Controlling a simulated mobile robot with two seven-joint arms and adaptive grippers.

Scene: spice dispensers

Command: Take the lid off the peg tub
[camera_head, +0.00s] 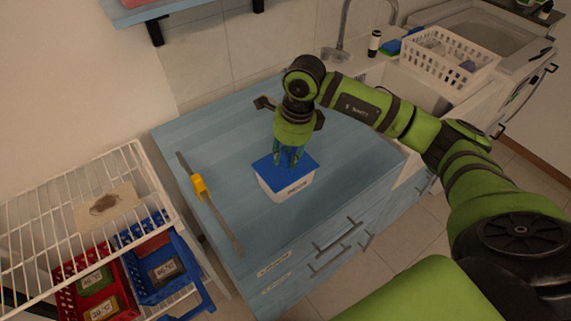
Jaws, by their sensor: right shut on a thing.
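The peg tub (292,191) is a white tub with a dark label on its front. It stands upright on the blue counter. Its blue lid (273,175) covers the top of the tub. My right gripper (287,160) points down over the middle of the lid. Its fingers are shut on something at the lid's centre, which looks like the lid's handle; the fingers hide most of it. The lid appears to sit on the tub's rim. My left gripper is not in view.
A metal rail with a yellow slider (199,187) lies left of the tub on the blue counter (215,150). A white wire rack (60,205) with red and blue baskets stands at left. A sink and a white basket (450,62) are at back right. The counter's right side is clear.

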